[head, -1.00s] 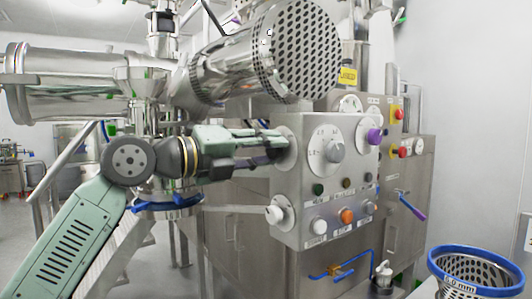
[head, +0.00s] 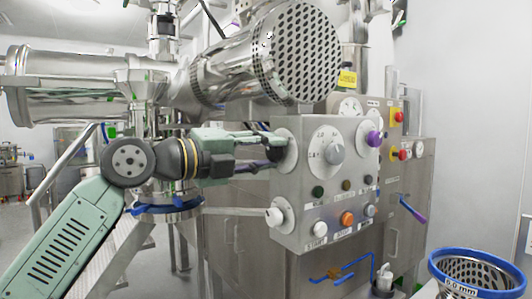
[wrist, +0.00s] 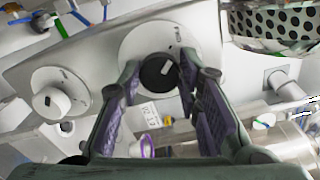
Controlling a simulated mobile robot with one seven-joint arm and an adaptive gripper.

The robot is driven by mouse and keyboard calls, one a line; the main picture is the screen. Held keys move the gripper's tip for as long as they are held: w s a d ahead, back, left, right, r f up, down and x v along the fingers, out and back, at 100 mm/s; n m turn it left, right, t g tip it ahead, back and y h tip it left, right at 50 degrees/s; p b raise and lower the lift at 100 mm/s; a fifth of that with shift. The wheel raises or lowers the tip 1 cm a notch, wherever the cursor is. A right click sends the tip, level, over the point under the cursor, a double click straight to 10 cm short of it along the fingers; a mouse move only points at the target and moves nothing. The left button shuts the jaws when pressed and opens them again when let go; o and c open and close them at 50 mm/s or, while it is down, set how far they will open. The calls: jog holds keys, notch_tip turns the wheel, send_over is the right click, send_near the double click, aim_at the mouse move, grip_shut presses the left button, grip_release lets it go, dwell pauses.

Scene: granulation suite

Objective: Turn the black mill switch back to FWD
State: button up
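The black mill switch (wrist: 154,76) is a round black knob with a short white mark, on a pale round dial (wrist: 137,46) in the wrist view. In the head view the switch (head: 277,148) shows at the left of the steel control panel (head: 300,237). My gripper (wrist: 160,74) has its two purple-padded fingers spread on either side of the knob, with the tips close to its sides. I cannot tell whether they touch it. In the head view my gripper (head: 270,147) reaches the dial from the left. The dial lettering is too small to read.
Push buttons, including an orange one (head: 347,219), sit below. A perforated steel drum (head: 300,52) hangs above. A blue-rimmed sieve basket (head: 436,262) stands at lower right.

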jog(key=o, duration=0.5)
jog(key=shift+c, duration=0.2)
jog(key=v, duration=1.2)
jog(key=shift+r, duration=0.1)
